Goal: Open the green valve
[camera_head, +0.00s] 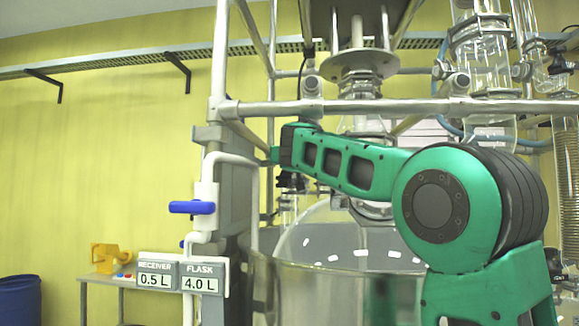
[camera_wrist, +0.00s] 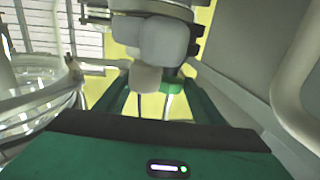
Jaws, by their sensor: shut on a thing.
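In the wrist view, the green valve (camera_wrist: 172,87) shows only as a small green piece beyond my gripper's green body, mostly hidden behind grey parts. My gripper (camera_wrist: 156,82) reaches forward to it and is shut on it; the exact contact is partly covered. In the head view the green valve and my fingertips are hidden behind my green arm, which reaches left across the reactor frame.
A blue-handled valve (camera_head: 192,207) sits on a white pipe left of my arm. Metal frame bars (camera_head: 340,107) and a large glass vessel (camera_head: 330,240) stand close around the arm. Signs (camera_head: 200,278) read 0.5 L and 4.0 L. The yellow wall side is open.

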